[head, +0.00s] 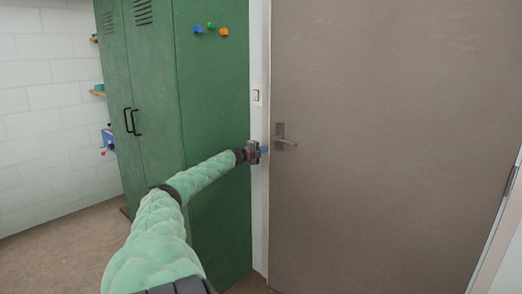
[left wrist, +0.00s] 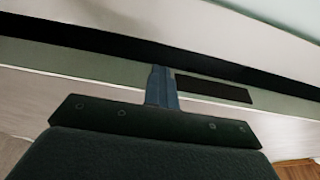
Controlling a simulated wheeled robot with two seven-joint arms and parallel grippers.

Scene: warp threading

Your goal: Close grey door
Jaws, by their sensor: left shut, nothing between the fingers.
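The grey door (head: 390,130) fills the right half of the head view and looks flat brownish grey. Its lever handle (head: 286,141) is near its left edge. My left gripper (head: 265,150) is at that left edge, just left of the handle, over the pale door frame (head: 258,195). Its fingers are together and empty, and also show in the left wrist view (left wrist: 162,85). There they point at a pale edge with a dark plate and a black band behind it. I cannot tell whether the fingertips touch. My right gripper is out of view.
A tall green locker (head: 215,100) stands left of the door, close beside my left arm. A light switch (head: 257,97) is on the narrow wall strip. Small coloured knobs (head: 211,26) are on the locker's side. Floor at the far left is clear.

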